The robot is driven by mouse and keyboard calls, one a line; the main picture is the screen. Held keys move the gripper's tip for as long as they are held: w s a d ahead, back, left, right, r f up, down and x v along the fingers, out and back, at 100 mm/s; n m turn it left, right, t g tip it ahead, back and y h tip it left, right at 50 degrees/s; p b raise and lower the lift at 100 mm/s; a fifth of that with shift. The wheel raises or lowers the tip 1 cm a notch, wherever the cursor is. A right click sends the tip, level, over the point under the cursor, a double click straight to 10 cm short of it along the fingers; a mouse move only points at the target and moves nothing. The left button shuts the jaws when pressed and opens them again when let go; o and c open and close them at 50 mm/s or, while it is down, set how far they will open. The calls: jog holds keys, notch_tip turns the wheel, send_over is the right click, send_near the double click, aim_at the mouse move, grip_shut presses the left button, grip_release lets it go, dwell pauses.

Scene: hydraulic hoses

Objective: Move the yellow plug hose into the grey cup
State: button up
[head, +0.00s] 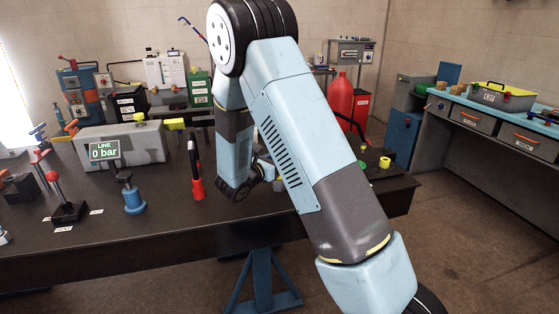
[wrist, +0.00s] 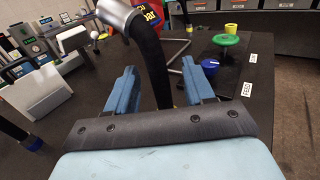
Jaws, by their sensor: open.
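In the wrist view, my gripper (wrist: 161,68) has its two blue fingers spread apart. I cannot make out the grey cup for certain. In the head view my arm hides most of the gripper area.
A yellow cup (head: 385,163) stands at the bench's right end; it also shows in the wrist view (wrist: 232,30), near a green disc (wrist: 226,40). A grey box with a 0 bar display (head: 104,151), a blue-based fitting (head: 134,200) and a red-based upright hose (head: 197,186) stand left of my arm.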

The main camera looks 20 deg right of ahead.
jog(key=shift+a, duration=0.1)
jog(key=v, duration=1.3)
jog(key=shift+s+a, duration=0.25)
jog(key=shift+a, duration=0.05)
jog(key=s+d+r+m+g+y, duration=0.5)
jog(key=s+d+r+m+g, duration=0.45)
jog(key=s+d+m, duration=0.4)
jog(key=s+a+r+m+t+y, duration=0.1)
jog(key=s+r+m+t+y, duration=0.1)
jog(key=s+r+m+y, duration=0.3)
jog(key=s+a+r+m+t+y, duration=0.1)
jog(key=s+r+m+t+y, duration=0.2)
jog(key=s, duration=0.8)
notch_tip(320, 180, up, 2)
jog(key=m+y, duration=0.2)
jog(key=m, duration=0.1)
jog(key=shift+a, duration=0.15)
